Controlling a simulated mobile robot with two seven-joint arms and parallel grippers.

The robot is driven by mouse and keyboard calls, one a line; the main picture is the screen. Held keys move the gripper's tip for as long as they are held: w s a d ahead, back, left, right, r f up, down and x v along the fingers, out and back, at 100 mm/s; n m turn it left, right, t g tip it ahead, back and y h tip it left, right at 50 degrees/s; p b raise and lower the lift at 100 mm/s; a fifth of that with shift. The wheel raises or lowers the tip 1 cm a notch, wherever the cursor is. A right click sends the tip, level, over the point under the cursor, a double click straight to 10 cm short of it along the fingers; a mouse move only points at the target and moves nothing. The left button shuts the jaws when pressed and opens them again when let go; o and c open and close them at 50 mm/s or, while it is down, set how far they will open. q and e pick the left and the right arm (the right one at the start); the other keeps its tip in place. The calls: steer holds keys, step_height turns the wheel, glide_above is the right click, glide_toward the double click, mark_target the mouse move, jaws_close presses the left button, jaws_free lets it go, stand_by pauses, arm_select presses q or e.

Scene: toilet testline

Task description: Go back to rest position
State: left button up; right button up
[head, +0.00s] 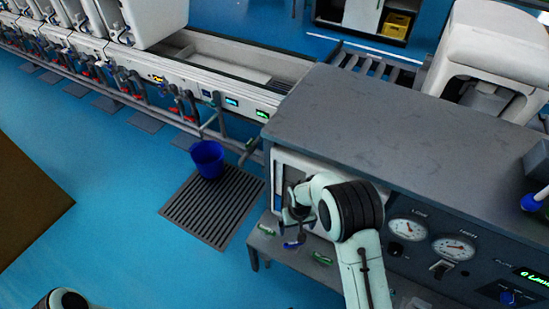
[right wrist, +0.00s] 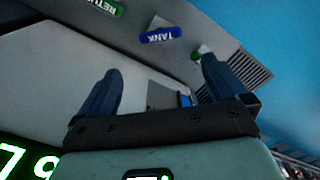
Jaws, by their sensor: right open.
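My right gripper (head: 294,222) is in front of the bench's left end, over a low grey shelf (head: 285,252). In the right wrist view the right gripper (right wrist: 158,90) has its two dark fingers spread wide, with nothing held between them. Beyond the fingers lie a blue TANK label (right wrist: 161,35) and a green label (right wrist: 104,7) cut off by the top edge. My left gripper is not in view; only a piece that seems to be my left arm shows at the bottom left edge of the head view.
A grey test bench (head: 370,125) with gauges (head: 407,231) stands close to my right arm. A blue bucket (head: 207,158) stands by a floor grate (head: 214,205). A conveyor line (head: 165,70) runs behind. Blue floor (head: 120,210) is open at left, beside a brown panel (head: 25,205).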

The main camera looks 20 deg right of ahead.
steer(key=s+a+f+y, duration=0.2)
steer(key=s+a+f, duration=0.2)
steer(key=s+f, duration=0.7)
steer(key=s+a+m+y, duration=0.1)
steer(key=s+a, duration=0.2)
steer(key=s, duration=0.4)
steer(key=s+a+m, duration=0.1)
steer(key=s+a, duration=0.2)
steer(key=s, duration=0.5)
arm_select(q)
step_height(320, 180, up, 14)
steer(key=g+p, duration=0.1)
steer(key=p, duration=1.3)
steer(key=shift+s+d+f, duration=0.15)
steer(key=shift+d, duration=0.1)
arm_select(e)
step_height(320, 180, up, 13)
steer(key=g, duration=0.1)
steer(key=shift+a+y, duration=0.3)
steer(key=shift+a, duration=0.05)
